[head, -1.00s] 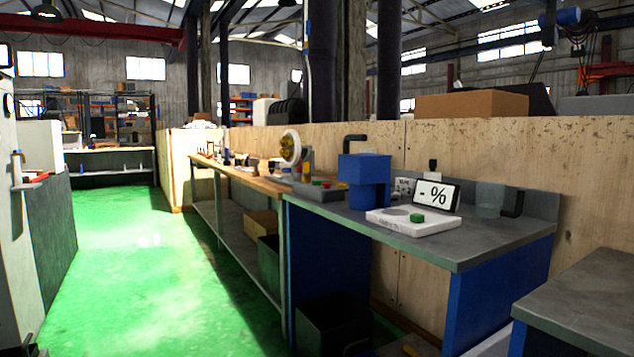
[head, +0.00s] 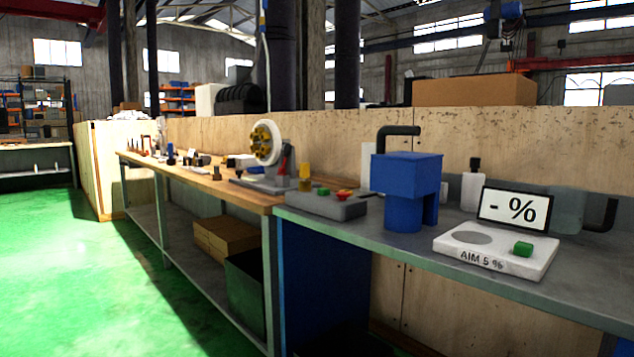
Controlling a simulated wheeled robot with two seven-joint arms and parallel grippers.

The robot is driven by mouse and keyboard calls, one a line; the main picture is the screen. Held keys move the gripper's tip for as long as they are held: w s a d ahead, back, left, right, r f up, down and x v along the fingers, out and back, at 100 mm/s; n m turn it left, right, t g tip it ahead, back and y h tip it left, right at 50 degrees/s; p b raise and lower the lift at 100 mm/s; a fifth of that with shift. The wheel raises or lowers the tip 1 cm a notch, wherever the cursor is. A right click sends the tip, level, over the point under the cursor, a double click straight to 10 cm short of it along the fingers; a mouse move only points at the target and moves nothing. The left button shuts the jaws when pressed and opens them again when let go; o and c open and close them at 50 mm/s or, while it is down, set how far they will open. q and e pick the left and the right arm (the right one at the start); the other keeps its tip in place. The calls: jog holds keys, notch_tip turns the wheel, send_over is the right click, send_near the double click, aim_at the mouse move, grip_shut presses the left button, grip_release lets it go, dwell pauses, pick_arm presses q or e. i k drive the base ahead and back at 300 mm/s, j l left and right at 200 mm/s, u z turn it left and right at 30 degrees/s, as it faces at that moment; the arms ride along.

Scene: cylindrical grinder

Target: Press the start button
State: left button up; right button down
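Two green buttons show in the head view. The other green button (head: 522,249) is on a white unit (head: 480,256) marked "AIM 5 %", at the right. A display (head: 514,209) reading "- %" stands behind that unit. I cannot tell from the picture which green button is the start button. Neither of my grippers is in view.
A blue machine block (head: 407,180) stands between the control box and the white unit. A wheel-like device (head: 266,145) sits on the wooden bench (head: 200,180). Boxes and a dark bin (head: 245,290) are under it. The green floor (head: 110,270) at left is clear.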

aim_at(324, 192)
jog(key=i+j+z, duration=0.1)
jog(key=i+j, duration=0.3)
jog(key=j, duration=0.25)
jog(key=i+j+z, duration=0.15)
jog(key=i+j, duration=0.25)
jog(key=j, duration=0.25)
jog(key=i+j+z, duration=0.15)
jog(key=j, duration=0.2)
jog(key=i+j, duration=0.15)
jog(key=j, duration=0.2)
jog(key=i+j+z, duration=0.15)
jog(key=j, duration=0.2)
